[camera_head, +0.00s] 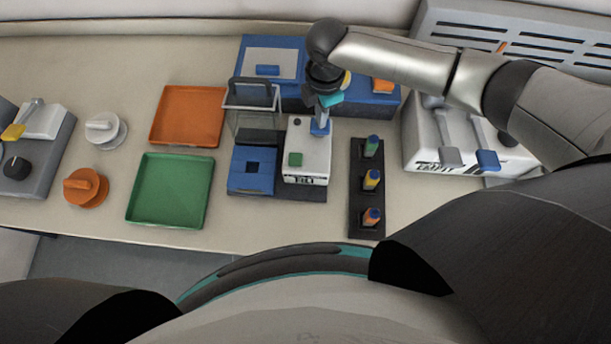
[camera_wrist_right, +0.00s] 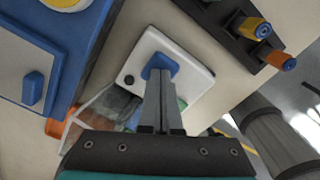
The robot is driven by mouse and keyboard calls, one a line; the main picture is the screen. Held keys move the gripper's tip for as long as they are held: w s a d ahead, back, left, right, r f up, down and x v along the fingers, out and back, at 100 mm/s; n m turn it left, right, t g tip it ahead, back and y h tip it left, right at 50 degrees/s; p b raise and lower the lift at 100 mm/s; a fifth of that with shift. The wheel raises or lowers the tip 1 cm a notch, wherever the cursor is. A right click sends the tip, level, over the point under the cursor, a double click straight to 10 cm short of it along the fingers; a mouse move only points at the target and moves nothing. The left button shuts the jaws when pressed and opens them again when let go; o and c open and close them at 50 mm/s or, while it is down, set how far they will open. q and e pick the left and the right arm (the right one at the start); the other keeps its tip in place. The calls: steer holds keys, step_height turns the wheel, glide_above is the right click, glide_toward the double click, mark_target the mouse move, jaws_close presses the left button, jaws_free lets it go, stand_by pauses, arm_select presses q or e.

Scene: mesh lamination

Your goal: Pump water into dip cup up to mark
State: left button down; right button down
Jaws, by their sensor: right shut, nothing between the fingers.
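A white box-shaped device (camera_head: 306,165) stands near the middle of the table, with a blue part on its top (camera_head: 320,127), a green square and a small black knob. My right gripper (camera_head: 322,112) is over its back end, pointing down. In the right wrist view, my closed fingertips (camera_wrist_right: 160,72) are at the blue top part (camera_wrist_right: 160,66), with nothing held between them. I cannot tell whether they touch it. A clear-walled holder with a dark frame (camera_head: 250,95) stands to the left of the device. I cannot make out a cup, a mark or water. My left gripper is out of view.
A blue block (camera_head: 252,170) is left of the device. A black rack (camera_head: 366,211) with several colored bottles is to its right. Orange (camera_head: 187,116) and green (camera_head: 169,190) trays lie left. A white machine with levers (camera_head: 425,130) stands right, beneath my right arm.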

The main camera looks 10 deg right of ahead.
steer(key=shift+f+b, duration=0.7)
steer(key=shift+f, duration=0.6)
step_height(320, 180, up, 8)
steer(key=p, duration=0.9)
steer(key=shift+r, duration=0.15)
steer(key=shift+s, duration=0.1)
